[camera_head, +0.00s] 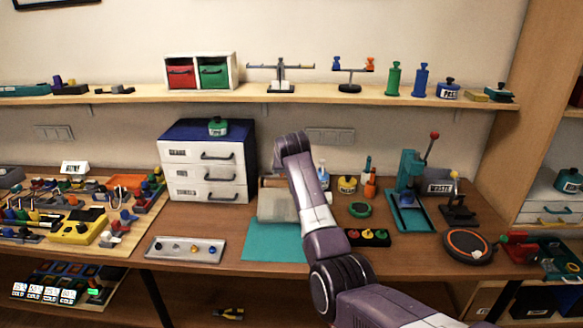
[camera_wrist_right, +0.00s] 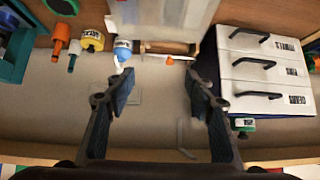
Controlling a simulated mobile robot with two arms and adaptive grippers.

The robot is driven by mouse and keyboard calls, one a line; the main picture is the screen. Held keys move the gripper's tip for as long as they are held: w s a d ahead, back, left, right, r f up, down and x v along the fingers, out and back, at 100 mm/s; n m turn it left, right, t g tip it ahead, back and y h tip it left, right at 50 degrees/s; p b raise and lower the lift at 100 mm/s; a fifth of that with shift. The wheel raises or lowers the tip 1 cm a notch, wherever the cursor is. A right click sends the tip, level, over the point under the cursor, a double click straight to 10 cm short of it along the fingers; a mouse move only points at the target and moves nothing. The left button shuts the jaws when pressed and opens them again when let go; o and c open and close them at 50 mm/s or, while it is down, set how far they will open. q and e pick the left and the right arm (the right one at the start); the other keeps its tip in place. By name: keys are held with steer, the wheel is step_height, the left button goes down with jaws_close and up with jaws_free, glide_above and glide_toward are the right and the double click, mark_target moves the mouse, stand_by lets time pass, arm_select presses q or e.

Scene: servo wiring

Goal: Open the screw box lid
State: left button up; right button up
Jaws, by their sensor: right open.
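No box in view is clearly readable as the screw box. A pale grey box-like thing (camera_head: 276,207) stands at the back edge of the teal mat, partly hidden behind my right arm. A pale panel at the top of the right wrist view (camera_wrist_right: 165,14) may be the same thing, and I cannot tell whether its lid is open. My right gripper (camera_wrist_right: 160,88) is open and empty, its fingers spread above the back of the table near the wall. In the head view its fingers are hidden behind my wrist. My left gripper is not in view.
A white drawer unit (camera_head: 203,172) stands left of the arm, with a green jar on top. Small bottles (camera_head: 347,184), a teal press (camera_head: 406,198) and a black tray of coloured buttons (camera_head: 368,238) are to the right. A metal tray (camera_head: 185,250) lies in front. A shelf (camera_head: 200,97) runs above.

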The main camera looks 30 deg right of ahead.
steer(key=v, duration=0.6)
steer(key=shift+s, duration=0.1)
stand_by(0.4)
